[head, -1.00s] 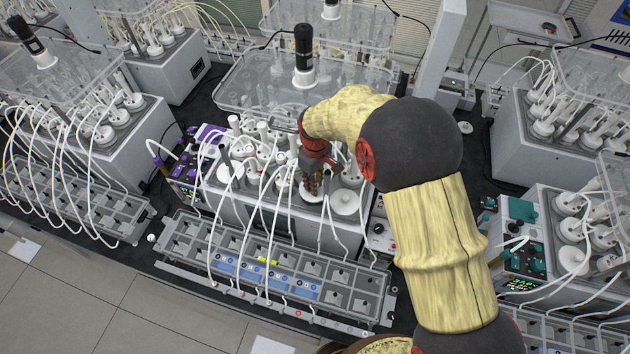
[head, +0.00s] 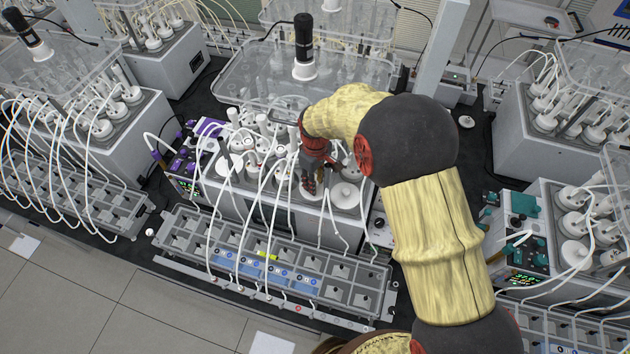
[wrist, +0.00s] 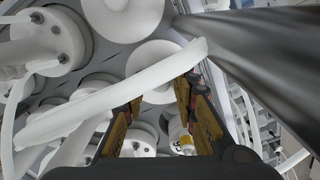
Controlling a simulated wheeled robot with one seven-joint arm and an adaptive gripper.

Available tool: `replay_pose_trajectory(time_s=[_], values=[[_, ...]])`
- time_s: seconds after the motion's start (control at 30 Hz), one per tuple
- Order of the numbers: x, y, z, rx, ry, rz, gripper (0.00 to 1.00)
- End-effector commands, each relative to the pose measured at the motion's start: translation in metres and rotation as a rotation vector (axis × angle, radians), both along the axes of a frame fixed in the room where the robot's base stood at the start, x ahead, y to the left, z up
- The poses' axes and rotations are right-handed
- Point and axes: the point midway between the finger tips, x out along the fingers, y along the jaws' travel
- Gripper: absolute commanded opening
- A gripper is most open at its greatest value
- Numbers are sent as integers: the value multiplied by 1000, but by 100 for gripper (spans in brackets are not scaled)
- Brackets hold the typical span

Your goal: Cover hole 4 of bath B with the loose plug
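My gripper (head: 309,190) points down over the front right part of the central bath (head: 285,212), which I take as bath B although no label is legible. In the wrist view its two fingers (wrist: 160,97) are apart, with no object clearly held between them. A white disc (wrist: 155,62) lies beyond the fingertips, and another white disc (wrist: 122,14) is above it in the picture. In the head view a white disc (head: 345,196) sits just right of the gripper. I cannot tell which disc is the loose plug. Hole 4 is not identifiable; the gripper hides part of the bath top.
A white tube (wrist: 110,95) crosses close in front of the fingers. Several tubes hang from the bath to the grey rack (head: 345,285) in front. A clear-topped unit (head: 265,85) stands behind. A small white round item (head: 466,122) lies on the dark surface at right.

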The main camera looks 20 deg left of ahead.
Motion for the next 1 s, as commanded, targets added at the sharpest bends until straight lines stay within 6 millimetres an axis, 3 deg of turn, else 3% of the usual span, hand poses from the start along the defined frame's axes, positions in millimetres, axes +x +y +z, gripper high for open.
replay_pose_trajectory(time_s=[0.13, 0.53, 0.67, 1.0], values=[[0, 0, 0, 0, 0, 0, 39], [0, 0, 7, 1, -1, 0, 39], [1, 1, 25, 2, -3, 0, 39], [1, 0, 92, 2, -2, 0, 39]])
